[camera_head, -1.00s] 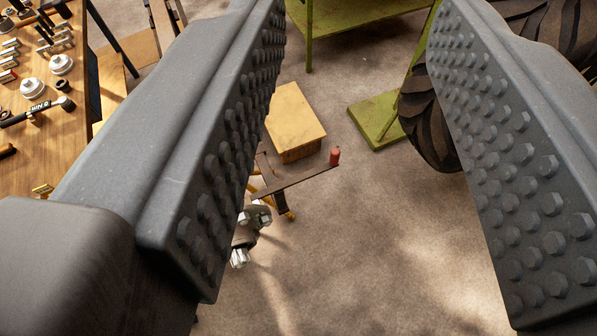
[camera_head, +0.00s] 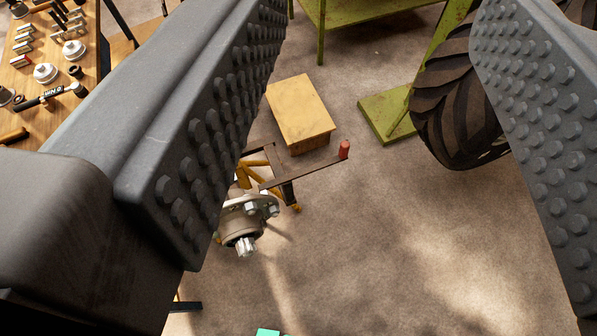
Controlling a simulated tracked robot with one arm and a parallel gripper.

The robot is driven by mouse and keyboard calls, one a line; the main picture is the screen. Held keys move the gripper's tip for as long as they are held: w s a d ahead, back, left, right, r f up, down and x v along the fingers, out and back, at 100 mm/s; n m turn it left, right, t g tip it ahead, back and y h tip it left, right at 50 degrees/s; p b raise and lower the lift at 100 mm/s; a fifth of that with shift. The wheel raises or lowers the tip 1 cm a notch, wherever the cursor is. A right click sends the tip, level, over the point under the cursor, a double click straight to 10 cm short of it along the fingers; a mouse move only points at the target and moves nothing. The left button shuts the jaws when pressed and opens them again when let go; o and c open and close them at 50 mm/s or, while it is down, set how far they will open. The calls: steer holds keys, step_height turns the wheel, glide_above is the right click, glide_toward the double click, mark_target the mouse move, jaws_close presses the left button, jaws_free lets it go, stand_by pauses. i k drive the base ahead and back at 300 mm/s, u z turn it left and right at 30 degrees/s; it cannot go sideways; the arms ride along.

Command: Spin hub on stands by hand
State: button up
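My gripper (camera_head: 375,165) is open wide. Its two dark grey studded jaws fill the left and right of the view, with nothing between them but the floor scene below. The hub (camera_head: 239,222) is a round metal piece with a flange, shiny bolts and a silver stub end. It shows low left of centre, beyond and below the left jaw, which hides part of it. It is apart from the jaws. A yellow stand (camera_head: 246,174) with a dark crossbar and a red tip (camera_head: 344,149) is behind the hub. Most of the axle is hidden by the left jaw.
A wooden bench (camera_head: 60,120) with tools and white caps is at upper left. A wooden box (camera_head: 300,108) sits on the floor. A green metal frame (camera_head: 385,115) and a large tyre (camera_head: 457,110) are at right. Open concrete floor lies at lower centre.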

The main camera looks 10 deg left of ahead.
mark_target(234, 223)
steer(key=k, duration=1.1)
steer(key=u, duration=0.3)
steer(key=i, duration=0.6)
steer(key=u, duration=0.2)
steer(key=k, duration=0.5)
steer(key=u, duration=0.25)
steer(key=i, duration=1.1)
steer(key=z, duration=0.35)
